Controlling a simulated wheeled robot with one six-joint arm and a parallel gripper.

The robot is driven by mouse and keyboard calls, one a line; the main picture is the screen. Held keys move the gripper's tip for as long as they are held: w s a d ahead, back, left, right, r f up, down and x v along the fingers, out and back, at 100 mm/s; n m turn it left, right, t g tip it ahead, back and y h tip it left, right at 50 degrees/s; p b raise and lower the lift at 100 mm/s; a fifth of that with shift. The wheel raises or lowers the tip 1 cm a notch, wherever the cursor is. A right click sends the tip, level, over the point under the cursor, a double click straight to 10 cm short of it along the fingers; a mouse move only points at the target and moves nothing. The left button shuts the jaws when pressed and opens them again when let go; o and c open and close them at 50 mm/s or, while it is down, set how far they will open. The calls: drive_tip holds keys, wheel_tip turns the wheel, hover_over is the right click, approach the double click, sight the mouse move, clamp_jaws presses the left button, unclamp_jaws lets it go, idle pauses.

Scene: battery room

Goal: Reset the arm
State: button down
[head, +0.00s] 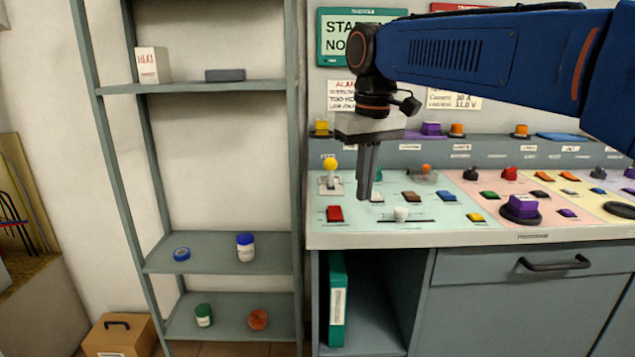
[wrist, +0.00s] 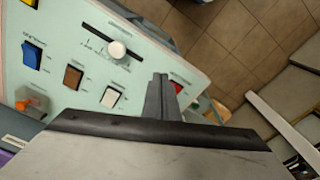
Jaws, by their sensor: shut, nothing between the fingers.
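My blue arm reaches in from the right in the head view. My gripper (head: 364,198) points down over the left part of the control panel (head: 318,240), with its fingers together and nothing between them. It also shows in the wrist view (wrist: 160,78). In the head view it overlaps the white button (head: 376,197) and is right of the red button (head: 335,214) and the yellow-knobbed lever (head: 330,165). I cannot tell whether the fingertips touch the panel. In the wrist view the red button (wrist: 176,87) is partly hidden behind the fingers.
A shelf rack (head: 220,88) stands left of the panel, holding a white box (head: 153,65), jars and small items. The panel bears a white slider knob (head: 401,214), a purple button (head: 523,205) and several coloured switches. A cardboard box (head: 120,336) sits on the floor.

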drive_tip(key=s+d+f+m+t, duration=0.2)
drive_tip(key=s+d+f, duration=0.7)
drive_tip(key=s+f, duration=0.2)
drive_tip(key=s+d+f+m+t, duration=0.2)
drive_tip(key=s+d+f+m, duration=0.1)
drive_tip(key=s+d+f, duration=0.6)
wheel_tip(320, 180, down, 3)
drive_tip(key=shift+s+d+f, duration=0.2)
drive_tip(key=shift+s, duration=0.8)
